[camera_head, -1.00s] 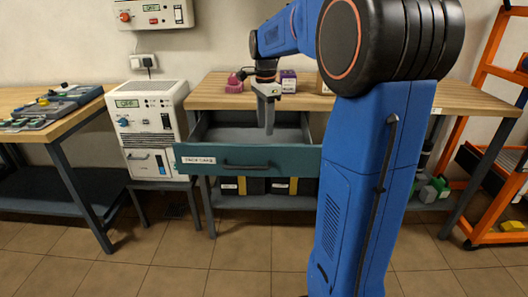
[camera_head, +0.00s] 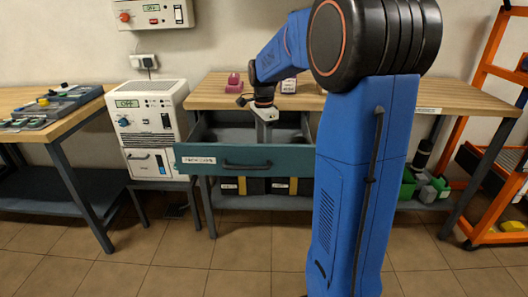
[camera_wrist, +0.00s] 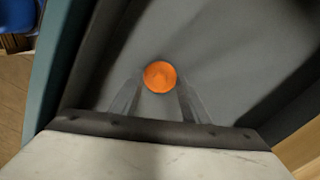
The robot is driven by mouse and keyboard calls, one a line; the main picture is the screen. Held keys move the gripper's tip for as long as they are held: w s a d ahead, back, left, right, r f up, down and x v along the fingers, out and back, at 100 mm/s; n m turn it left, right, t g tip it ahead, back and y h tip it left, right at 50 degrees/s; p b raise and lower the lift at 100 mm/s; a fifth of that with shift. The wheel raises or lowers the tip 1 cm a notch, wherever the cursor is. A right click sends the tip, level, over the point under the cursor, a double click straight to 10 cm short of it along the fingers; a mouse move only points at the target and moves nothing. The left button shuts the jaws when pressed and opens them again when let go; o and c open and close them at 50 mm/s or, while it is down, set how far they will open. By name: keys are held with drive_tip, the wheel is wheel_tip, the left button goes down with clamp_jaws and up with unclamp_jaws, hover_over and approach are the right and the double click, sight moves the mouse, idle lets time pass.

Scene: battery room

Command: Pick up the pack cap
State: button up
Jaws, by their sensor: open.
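The pack cap (camera_wrist: 160,76) is a round orange disc on the grey floor of the open drawer in the wrist view. My gripper (camera_wrist: 155,98) is open above it, with one finger on each side of the cap in the picture. I cannot tell whether the fingers touch it. In the head view my gripper (camera_head: 266,122) reaches down into the teal drawer (camera_head: 285,158), whose front hides the cap and the fingertips.
A white charger unit (camera_head: 150,122) stands to the left.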

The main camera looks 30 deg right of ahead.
clamp_jaws()
